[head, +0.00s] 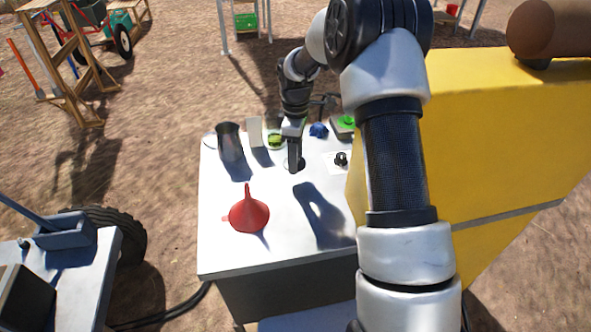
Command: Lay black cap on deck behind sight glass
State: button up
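My gripper (294,166) points straight down over the back part of the white deck (270,245). Its dark fingers reach down to, or almost to, the deck surface; I cannot tell whether they are open or shut. A dark round shape (301,163) shows at the fingertips; it may be the black cap or an opening, and I cannot tell whether it is held. A small black round part (341,159) sits on a pale square to the right of my gripper. I cannot make out the sight glass for sure.
A red funnel (248,214) lies on the front left of the deck. A dark metal jug (230,143), a beige block (254,132), a green item (275,140) and a blue item (318,130) line the back. A yellow housing (490,130) rises on the right. The front middle is clear.

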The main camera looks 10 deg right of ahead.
jog(key=shift+f, duration=2.15)
jog(key=shift+f, duration=0.1)
jog(key=o, duration=1)
jog(key=shift+o, duration=0.2)
